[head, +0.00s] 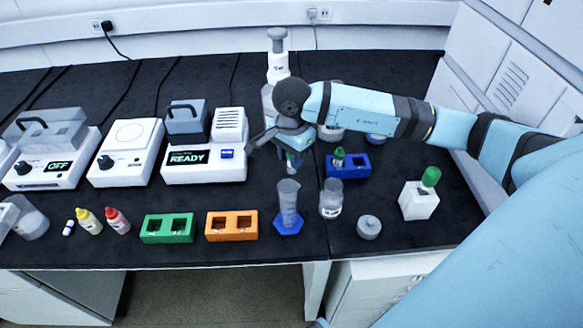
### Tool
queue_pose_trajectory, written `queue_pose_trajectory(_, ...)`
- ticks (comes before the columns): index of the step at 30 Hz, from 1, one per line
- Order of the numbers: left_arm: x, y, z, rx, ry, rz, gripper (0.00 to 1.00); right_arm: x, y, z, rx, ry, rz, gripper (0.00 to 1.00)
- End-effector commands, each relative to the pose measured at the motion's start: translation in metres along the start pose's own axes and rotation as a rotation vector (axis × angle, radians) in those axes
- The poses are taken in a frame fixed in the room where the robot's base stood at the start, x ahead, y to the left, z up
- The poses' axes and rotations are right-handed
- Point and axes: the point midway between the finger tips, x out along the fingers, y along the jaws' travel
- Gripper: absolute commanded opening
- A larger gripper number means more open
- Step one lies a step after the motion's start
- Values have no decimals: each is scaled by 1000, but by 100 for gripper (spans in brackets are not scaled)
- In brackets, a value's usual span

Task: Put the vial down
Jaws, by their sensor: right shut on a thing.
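My right gripper (288,152) reaches in from the right over the bench and points down. Whether the held vial touches the bench cannot be told. My left gripper is not in view.
A graduated cylinder (288,205) on a blue foot and a glass jar (331,198) stand in front of the gripper. A grey lid (369,227) and a white bottle with green cap (419,200) are to the right. The READY device (205,166) is close left.

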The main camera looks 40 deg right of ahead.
Motion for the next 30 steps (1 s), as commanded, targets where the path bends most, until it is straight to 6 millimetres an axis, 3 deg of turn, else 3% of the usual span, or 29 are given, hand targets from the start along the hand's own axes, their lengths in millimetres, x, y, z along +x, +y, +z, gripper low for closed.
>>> queue_pose_trajectory(9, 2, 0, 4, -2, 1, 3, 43, 41, 1, 1, -1, -1, 2, 5)
queue_pose_trajectory(21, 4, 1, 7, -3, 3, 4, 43, 47, 0, 0, -1, 0, 0, 5)
queue_pose_trajectory(22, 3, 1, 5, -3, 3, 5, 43, 46, 0, 0, -1, 0, 0, 34)
queue_pose_trajectory(24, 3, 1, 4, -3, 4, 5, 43, 45, 0, 0, -1, 0, 0, 50)
queue_pose_trajectory(30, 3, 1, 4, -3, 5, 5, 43, 45, 0, 0, -1, 0, 0, 53)
